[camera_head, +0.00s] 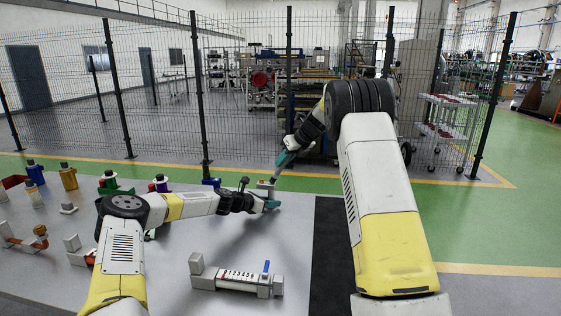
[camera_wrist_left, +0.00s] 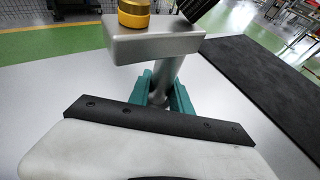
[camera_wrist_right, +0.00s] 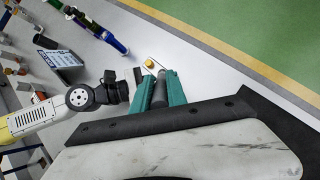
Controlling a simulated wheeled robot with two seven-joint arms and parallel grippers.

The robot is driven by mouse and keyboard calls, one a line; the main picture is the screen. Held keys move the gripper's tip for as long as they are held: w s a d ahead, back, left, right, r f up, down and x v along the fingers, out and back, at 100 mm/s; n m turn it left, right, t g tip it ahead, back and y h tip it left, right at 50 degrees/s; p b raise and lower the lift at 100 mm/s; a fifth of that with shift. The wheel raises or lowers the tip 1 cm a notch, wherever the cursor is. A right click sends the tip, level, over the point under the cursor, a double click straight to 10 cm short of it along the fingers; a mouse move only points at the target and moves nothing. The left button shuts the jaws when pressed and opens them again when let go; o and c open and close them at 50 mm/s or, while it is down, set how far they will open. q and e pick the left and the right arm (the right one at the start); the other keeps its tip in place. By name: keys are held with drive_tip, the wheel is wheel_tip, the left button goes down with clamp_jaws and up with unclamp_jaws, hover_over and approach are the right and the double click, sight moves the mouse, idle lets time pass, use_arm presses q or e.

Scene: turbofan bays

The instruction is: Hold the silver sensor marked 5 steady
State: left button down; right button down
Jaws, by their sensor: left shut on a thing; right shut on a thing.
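The silver sensor (camera_wrist_left: 155,45), a block on a round stem with a gold cap, stands above my left gripper (camera_wrist_left: 164,88) in the left wrist view. The teal fingers are shut around its stem. Its mark is not readable. In the head view the sensor (camera_head: 264,185) is small, just above my left gripper (camera_head: 271,204). My right gripper (camera_head: 284,163) reaches down from above, close to it. In the right wrist view my right gripper (camera_wrist_right: 160,90) is shut on a dark grey cylinder, mostly hidden by the fingers; the gold cap (camera_wrist_right: 150,64) shows just beyond.
A numbered silver fixture (camera_head: 240,280) with a blue lever lies on the grey table at the front. Several coloured parts, including a gold one (camera_head: 68,177), stand at the left. A black mat (camera_head: 330,245) lies at the right. A mesh fence stands behind.

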drive_tip(key=shift+a, duration=0.1)
idle(0.3)
drive_tip(key=shift+s+a, duration=0.25)
drive_tip(key=shift+a, duration=0.1)
drive_tip(key=shift+w+d, duration=0.3)
drive_tip(key=shift+w, duration=0.5)
drive_tip(key=shift+a, duration=0.1)
drive_tip(key=shift+s+a, duration=0.3)
drive_tip(key=shift+a, duration=0.15)
